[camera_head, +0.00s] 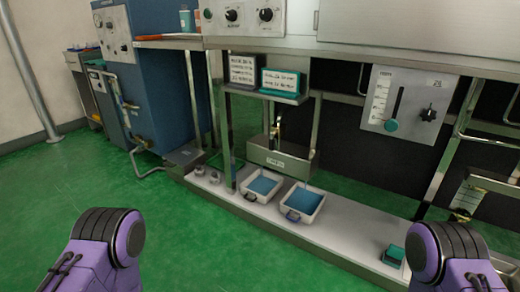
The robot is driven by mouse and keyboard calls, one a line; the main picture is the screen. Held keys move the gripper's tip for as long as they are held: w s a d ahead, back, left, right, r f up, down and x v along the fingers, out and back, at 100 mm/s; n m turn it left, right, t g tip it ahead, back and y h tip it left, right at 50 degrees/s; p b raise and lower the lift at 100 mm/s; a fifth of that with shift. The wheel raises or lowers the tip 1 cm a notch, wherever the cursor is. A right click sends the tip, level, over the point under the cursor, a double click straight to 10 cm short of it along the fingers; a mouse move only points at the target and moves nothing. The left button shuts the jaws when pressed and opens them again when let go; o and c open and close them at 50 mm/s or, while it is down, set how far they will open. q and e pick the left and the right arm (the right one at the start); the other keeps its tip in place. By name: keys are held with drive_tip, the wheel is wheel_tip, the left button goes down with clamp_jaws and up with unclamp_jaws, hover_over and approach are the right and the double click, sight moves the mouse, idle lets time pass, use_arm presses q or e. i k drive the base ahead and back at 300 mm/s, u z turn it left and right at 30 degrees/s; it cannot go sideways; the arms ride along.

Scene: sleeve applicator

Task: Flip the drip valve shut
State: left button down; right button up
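A small tap-like fitting with a brass-coloured part (278,130) stands above a steel trough (280,161) in the middle of the machine. It looks like the drip valve, but it is too small to tell its handle position. Two white trays with blue contents, a left tray (251,196) and a right tray (318,212), sit on the ledge below the trough. A thin stream or rod runs down near the right tray; I cannot tell which. Only purple links of my two arms show at the lower corners, well in front of the machine. Both grippers are out of view.
A grey panel (408,105) with a green-knobbed slider and a black knob hangs at right. Two signs stand on a shelf (285,97) above the trough. A small green block (393,256) lies on the ledge (345,240). The green floor (190,240) in front is clear.

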sight(271, 134)
drive_tip(key=z, duration=0.2)
drive_tip(key=i, duration=1)
drive_tip(key=z, duration=0.15)
